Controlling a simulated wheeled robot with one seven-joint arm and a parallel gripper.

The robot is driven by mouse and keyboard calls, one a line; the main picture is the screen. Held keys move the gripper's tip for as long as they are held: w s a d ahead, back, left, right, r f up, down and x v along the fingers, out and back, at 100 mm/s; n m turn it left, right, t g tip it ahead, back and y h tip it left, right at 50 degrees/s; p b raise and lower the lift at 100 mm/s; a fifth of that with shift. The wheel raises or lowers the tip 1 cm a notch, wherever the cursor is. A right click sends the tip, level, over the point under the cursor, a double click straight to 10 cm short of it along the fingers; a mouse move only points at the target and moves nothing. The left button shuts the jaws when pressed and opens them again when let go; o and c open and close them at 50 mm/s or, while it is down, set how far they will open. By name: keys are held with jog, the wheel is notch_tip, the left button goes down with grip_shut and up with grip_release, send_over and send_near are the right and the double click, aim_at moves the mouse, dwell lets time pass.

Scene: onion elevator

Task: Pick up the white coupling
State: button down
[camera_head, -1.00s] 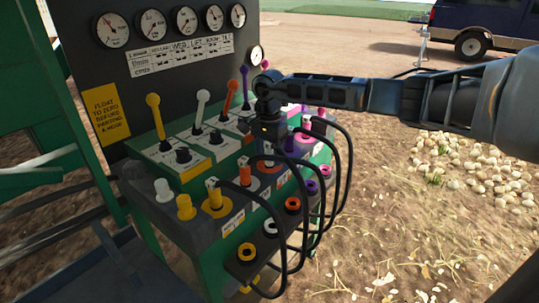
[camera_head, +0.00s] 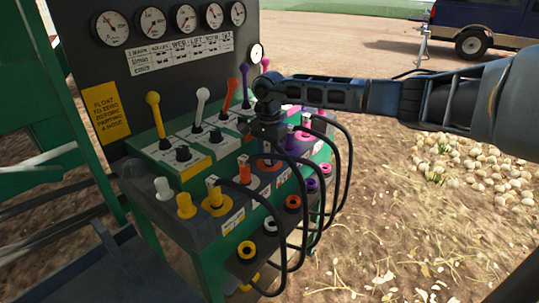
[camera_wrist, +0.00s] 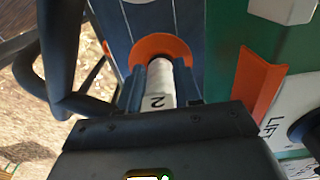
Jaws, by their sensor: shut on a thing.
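In the wrist view my gripper (camera_wrist: 158,88) is shut on a white cylindrical coupling (camera_wrist: 159,80) marked with a 2. In the head view my gripper (camera_head: 267,150) points down at the sloped port row, and the coupling is mostly hidden by the gripper. A black hose runs out beside the gripper and loops down to the lower row.
Coloured levers, such as the orange lever (camera_head: 229,93), rise behind. Black hoses (camera_head: 345,165) loop in front. Open ground lies to the right.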

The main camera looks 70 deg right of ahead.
jog(key=shift+r, duration=0.2)
notch_tip(320, 180, up, 4)
jog(key=shift+d+r+b, duration=0.1)
jog(key=shift+b, duration=0.3)
jog(key=s+d+r+b, duration=0.1)
jog(key=s+d+r, duration=0.5)
jog(key=s+d, duration=0.2)
jog(key=shift+d+r+b, duration=0.25)
jog(key=shift+b, duration=0.05)
dwell(0.8)
